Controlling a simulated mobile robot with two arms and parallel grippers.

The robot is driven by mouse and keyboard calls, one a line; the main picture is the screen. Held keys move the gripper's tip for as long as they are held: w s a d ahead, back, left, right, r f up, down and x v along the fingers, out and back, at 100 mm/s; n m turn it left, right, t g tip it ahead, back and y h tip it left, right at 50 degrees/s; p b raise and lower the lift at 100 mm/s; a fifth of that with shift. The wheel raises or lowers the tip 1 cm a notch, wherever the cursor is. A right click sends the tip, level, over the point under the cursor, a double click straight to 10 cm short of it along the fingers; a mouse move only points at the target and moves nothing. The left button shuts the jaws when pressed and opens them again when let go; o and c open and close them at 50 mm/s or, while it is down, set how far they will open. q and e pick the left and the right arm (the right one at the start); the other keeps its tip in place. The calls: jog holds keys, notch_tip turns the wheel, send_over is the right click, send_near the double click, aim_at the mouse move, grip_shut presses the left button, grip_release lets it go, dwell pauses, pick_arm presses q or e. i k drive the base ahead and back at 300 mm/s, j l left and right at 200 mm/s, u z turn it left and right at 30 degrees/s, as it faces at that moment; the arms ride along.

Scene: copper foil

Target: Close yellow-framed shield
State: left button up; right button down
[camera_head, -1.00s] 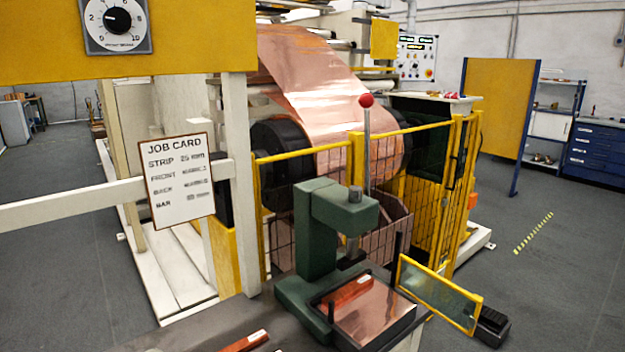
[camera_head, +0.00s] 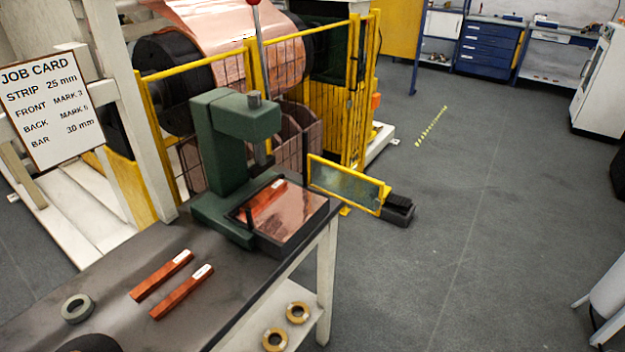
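The yellow-framed shield (camera_head: 345,184) is a clear panel in a yellow rectangular frame. It stands out to the right of the green press (camera_head: 228,135), swung away from the press's front. On the press bed lie a copper sheet (camera_head: 290,217) and a red-brown bar with a white label (camera_head: 268,197). The press head is raised above them.
Two red-brown bars (camera_head: 162,275) and a grey ring (camera_head: 77,308) lie on the dark bench (camera_head: 120,270). Brass rings (camera_head: 297,313) sit on the shelf below. A black pedal (camera_head: 398,212) is on the floor beyond the shield. The floor on the right is open.

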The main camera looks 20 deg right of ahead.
aim_at(378, 191)
jog(key=i+l+u, duration=0.1)
jog(key=l+u, duration=0.4)
jog(key=u, duration=0.2)
jog(key=l+u, duration=0.25)
jog(key=u, duration=0.15)
jog(key=l+u, duration=0.1)
jog(key=l, duration=0.55)
jog(key=k+l+u, duration=0.15)
jog(key=l, duration=0.45)
jog(key=l+u, duration=0.1)
jog(key=l, duration=0.55)
jog(key=k+l+u, duration=0.1)
jog(key=l, duration=0.5)
